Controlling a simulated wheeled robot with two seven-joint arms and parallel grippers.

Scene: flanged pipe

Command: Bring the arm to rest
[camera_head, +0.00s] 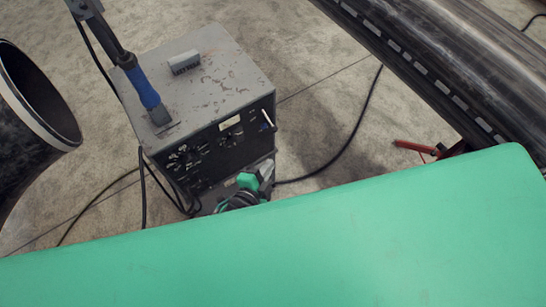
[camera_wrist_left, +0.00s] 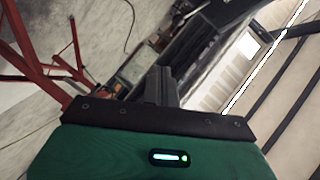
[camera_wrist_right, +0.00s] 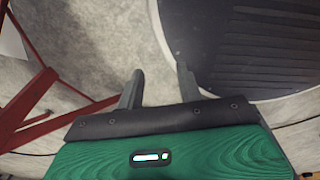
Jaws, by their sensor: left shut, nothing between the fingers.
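My left gripper (camera_wrist_left: 161,86) shows in the left wrist view with its fingers together and nothing between them. Behind it are blurred dark, box-like shapes and a pale panel (camera_wrist_left: 238,72); I cannot tell the distance. My right gripper (camera_wrist_right: 158,84) shows in the right wrist view with its fingers apart and empty. A dark ribbed round surface (camera_wrist_right: 255,45) lies beyond its right finger. In the head view a large green surface, which looks like part of my own body, covers the bottom and hides what is below.
A worn grey machine (camera_head: 205,75) with dials stands on the concrete floor, a blue-gripped tool (camera_head: 141,88) over its top. Black cables (camera_head: 355,125) trail beside it. Large dark pipes stand left (camera_head: 35,100) and upper right (camera_head: 455,60). Red stand legs show in the left (camera_wrist_left: 75,45) and right (camera_wrist_right: 30,95) wrist views.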

